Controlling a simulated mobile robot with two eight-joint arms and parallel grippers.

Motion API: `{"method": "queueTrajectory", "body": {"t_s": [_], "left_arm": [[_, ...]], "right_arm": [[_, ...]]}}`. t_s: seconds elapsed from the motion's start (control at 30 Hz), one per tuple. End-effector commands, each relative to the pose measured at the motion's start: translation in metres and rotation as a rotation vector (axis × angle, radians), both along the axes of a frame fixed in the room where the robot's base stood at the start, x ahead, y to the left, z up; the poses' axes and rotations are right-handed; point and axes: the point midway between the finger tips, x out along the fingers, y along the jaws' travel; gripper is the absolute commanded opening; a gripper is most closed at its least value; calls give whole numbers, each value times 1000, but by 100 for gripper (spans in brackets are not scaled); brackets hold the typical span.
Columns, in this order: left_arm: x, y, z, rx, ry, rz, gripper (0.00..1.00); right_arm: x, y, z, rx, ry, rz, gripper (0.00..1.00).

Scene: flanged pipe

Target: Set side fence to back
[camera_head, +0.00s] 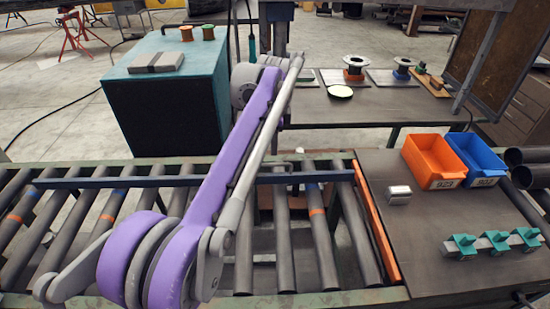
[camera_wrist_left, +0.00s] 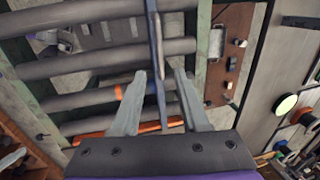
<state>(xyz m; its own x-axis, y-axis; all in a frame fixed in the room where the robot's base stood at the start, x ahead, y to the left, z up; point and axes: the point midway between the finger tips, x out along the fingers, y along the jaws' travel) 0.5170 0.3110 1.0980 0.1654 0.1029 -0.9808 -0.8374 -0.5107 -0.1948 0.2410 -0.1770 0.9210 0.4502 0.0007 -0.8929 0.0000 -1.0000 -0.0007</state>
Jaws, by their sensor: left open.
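The side fence is a long blue bar (camera_head: 110,182) lying across the rollers, close to the back rail, with a narrow strip of roller between. My purple left arm crosses in front of its middle in the head view. In the left wrist view the fence (camera_wrist_left: 154,35) runs top to bottom between the two fingers of my left gripper (camera_wrist_left: 160,76). The fingers stand apart, one on each side of the bar; I cannot tell whether either touches it. In the head view these fingers are hidden or too small to make out. My right gripper is not in view.
An orange bar (camera_head: 376,222) closes the right end of the rollers. Beyond it a dark table holds an orange bin (camera_head: 434,162), a blue bin (camera_head: 474,158) and a metal block (camera_head: 399,194). A teal-topped box (camera_head: 165,100) and a bench (camera_head: 335,112) stand behind the conveyor.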

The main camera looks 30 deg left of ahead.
Motion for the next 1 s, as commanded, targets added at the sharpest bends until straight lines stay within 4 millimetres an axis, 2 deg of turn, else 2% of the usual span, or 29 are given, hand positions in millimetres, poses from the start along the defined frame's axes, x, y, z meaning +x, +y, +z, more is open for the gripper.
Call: {"method": "queueTrajectory", "body": {"t_s": [0.03, 0.2, 0.4, 0.57, 0.83, 0.87, 1.0], "left_arm": [[2, 1, -12, 0, 0, 1, 45], [8, 5, -44, 0, -1, 2, 45], [12, 7, -72, -1, -2, 2, 45], [14, 8, -81, -1, -2, 2, 45], [14, 8, -82, -1, -2, 2, 45], [14, 8, -82, -1, -2, 2, 41], [14, 8, -82, -1, -2, 2, 16]], "right_arm": [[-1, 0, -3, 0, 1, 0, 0], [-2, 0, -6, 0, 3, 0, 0], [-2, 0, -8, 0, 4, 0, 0], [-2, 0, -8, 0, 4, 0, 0], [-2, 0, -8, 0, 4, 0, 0], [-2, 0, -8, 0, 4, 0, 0], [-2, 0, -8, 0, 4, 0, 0]]}}
